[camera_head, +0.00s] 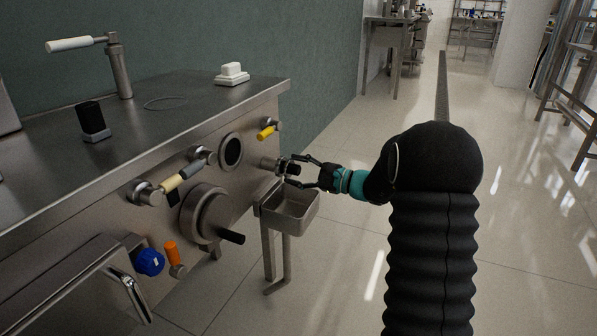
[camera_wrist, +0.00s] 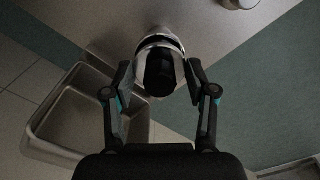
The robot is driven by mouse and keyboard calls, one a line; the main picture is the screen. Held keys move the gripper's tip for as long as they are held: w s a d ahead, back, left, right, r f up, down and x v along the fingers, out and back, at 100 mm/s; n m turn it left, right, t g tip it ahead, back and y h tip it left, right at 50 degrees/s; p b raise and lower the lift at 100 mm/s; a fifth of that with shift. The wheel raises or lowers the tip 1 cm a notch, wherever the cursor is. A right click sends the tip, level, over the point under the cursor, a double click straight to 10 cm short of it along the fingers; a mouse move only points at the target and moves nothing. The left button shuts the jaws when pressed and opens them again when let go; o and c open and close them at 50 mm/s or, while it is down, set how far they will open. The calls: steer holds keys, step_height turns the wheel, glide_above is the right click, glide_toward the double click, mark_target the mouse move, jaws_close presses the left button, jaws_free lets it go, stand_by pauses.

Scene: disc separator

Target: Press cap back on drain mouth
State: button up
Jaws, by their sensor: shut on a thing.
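The cap (camera_wrist: 160,74) has a dark face and a shiny metal edge, and it sits between the two fingers of my gripper (camera_wrist: 159,78) in the wrist view. My gripper (camera_head: 291,172) is shut on the cap at the front panel of the steel machine in the head view. The drain mouth (camera_head: 267,163) is a short metal stub on that panel, just left of the fingers. The cap is in line with the mouth; whether it is fully seated cannot be told. The cap is small and partly hidden by the fingers in the head view.
A steel tray (camera_head: 292,212) on a stand is just below my gripper; it also shows at left in the wrist view (camera_wrist: 68,118). The panel carries a yellow handle (camera_head: 267,132), a round port (camera_head: 230,151) and a large wheel (camera_head: 204,213).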

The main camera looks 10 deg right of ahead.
steer(key=shift+w+a, duration=0.25)
steer(key=shift+a, duration=0.15)
steer(key=shift+w+a, duration=0.15)
steer(key=shift+c, duration=0.7)
steer(key=o, duration=1.6)
steer(key=shift+a, duration=0.1)
